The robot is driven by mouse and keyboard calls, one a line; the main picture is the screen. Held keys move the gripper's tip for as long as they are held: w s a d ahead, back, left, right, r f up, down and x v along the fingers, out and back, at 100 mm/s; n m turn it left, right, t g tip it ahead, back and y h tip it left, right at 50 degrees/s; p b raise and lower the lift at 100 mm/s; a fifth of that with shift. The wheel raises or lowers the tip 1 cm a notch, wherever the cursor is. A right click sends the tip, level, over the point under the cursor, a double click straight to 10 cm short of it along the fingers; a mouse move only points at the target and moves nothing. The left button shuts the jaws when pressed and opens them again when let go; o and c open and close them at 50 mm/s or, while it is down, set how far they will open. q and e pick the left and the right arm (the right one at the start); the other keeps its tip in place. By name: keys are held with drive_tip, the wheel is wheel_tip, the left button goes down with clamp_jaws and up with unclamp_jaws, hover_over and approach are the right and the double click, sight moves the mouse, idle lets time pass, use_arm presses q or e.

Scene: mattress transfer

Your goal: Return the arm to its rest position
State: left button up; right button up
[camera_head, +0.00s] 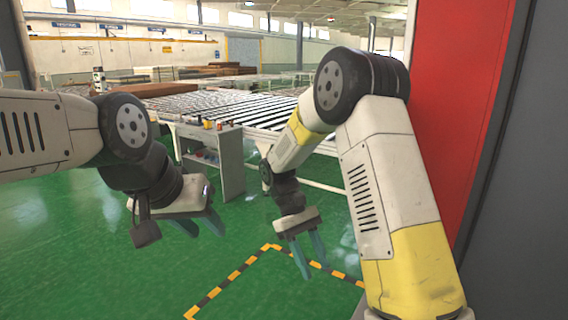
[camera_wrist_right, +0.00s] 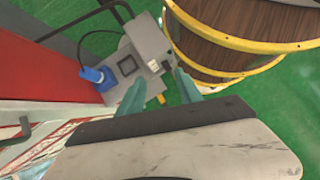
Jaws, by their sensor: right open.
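My left gripper (camera_head: 201,223) hangs at the left of the head view, pointing down and to the right over the green floor. Its fingers show partly, and their gap is hard to judge. My right gripper (camera_head: 313,267) hangs in the middle of the head view with its fingers apart and nothing between them. In the right wrist view its two fingertips (camera_wrist_right: 158,88) are also apart. My right arm (camera_head: 385,200) comes in from the right side, bent, with white and yellow links. No mattress is held in the right gripper.
A roller conveyor (camera_head: 215,105) and a small workbench (camera_head: 214,160) stand behind the grippers. A red panel (camera_head: 460,90) is close on the right. The right wrist view shows a wooden barrel-like container (camera_wrist_right: 235,40) and a grey box with a blue plug (camera_wrist_right: 97,77). Green floor is clear ahead.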

drive_tip(key=s+d+r+m+t+y, duration=0.3)
drive_tip(key=s+r+t, duration=0.2)
drive_tip(key=r, duration=0.4)
drive_tip(key=s+d+r+m+t+y, duration=0.3)
drive_tip(key=s+r+t, duration=0.3)
drive_tip(key=r, duration=0.3)
drive_tip(key=shift+s+d+r+t+y, duration=0.25)
drive_tip(key=shift+d+t+y, duration=0.05)
drive_tip(key=shift+d+t, duration=0.3)
